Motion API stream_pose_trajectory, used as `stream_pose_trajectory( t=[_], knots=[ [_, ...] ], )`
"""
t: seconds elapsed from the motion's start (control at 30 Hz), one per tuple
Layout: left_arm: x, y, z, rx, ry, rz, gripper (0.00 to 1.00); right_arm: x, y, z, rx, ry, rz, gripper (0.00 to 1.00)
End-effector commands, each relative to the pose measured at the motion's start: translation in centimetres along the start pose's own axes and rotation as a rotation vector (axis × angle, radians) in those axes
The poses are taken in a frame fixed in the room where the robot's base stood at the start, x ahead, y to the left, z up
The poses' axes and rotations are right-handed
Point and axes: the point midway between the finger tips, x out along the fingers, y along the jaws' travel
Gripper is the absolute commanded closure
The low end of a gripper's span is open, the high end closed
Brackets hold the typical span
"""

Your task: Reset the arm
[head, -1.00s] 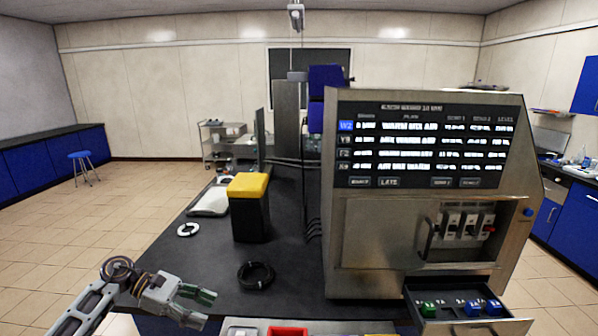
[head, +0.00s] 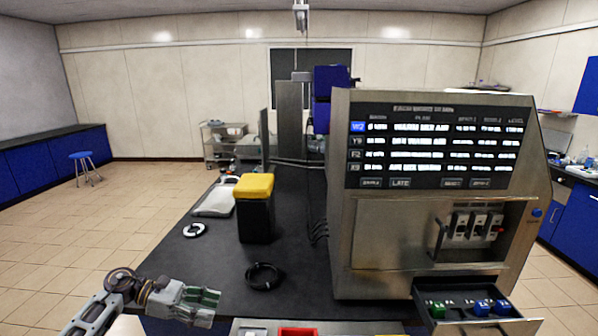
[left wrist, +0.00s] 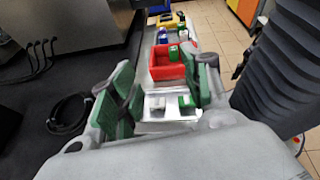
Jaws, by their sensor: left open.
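My left gripper (head: 205,300) is at the lower left of the head view, by the front left part of the dark bench (head: 205,265). It has green finger pads and is empty. In the left wrist view the two fingers of this gripper (left wrist: 160,98) stand apart. Beyond them lie a metal tray (left wrist: 165,126) with a white and a green block, and a red bin (left wrist: 168,73) with a green block. My right gripper does not show in either view.
A bioreactor cabinet (head: 400,240) with a screen stands on the bench. Its lower drawer (head: 480,325) is open, with green and blue blocks inside. A black box with a yellow lid (head: 254,186), a black cable coil (head: 264,276) and a white ring (head: 194,230) sit on the bench.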

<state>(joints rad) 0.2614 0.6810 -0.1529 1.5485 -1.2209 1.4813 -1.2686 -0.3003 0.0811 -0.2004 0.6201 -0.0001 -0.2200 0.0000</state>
Motion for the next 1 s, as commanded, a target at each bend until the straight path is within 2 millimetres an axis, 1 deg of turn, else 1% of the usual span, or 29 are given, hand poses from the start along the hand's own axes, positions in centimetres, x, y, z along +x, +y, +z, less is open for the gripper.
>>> stream_pose_trajectory(
  t=[0.2, 0.33, 0.47, 0.53, 0.67, 0.77, 0.87, 0.9, 0.97, 1.0],
  knots=[
    [0.9, 1.3, -0.8, -0.141, -0.107, 0.055, 0.52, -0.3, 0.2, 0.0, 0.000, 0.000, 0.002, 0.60],
    [1.5, 2.5, -1.9, -0.274, -0.201, 0.103, 0.52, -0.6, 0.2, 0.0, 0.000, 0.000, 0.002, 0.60],
    [2.2, 4.2, -3.9, -0.471, -0.331, 0.173, 0.52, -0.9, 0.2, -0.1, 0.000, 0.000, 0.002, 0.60],
    [2.4, 5.2, -5.3, -0.590, -0.406, 0.213, 0.52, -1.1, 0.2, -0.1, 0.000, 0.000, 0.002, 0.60],
    [2.7, 6.6, -8.7, -0.817, -0.542, 0.287, 0.52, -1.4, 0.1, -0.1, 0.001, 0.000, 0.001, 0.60],
    [2.9, 7.5, -11.9, -0.996, -0.643, 0.346, 0.52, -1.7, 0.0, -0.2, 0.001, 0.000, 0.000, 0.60],
    [3.1, 7.9, -15.6, -1.178, -0.743, 0.406, 0.52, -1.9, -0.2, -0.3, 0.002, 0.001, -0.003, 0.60],
    [3.2, 8.0, -17.3, -1.252, -0.782, 0.431, 0.52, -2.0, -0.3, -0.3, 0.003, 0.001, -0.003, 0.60],
    [3.3, 7.9, -19.8, -1.363, -0.840, 0.469, 0.52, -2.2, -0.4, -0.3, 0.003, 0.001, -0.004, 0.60],
    [3.5, 7.7, -21.6, -1.436, -0.879, 0.495, 0.52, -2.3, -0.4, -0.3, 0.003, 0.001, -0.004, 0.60]
  ],
)
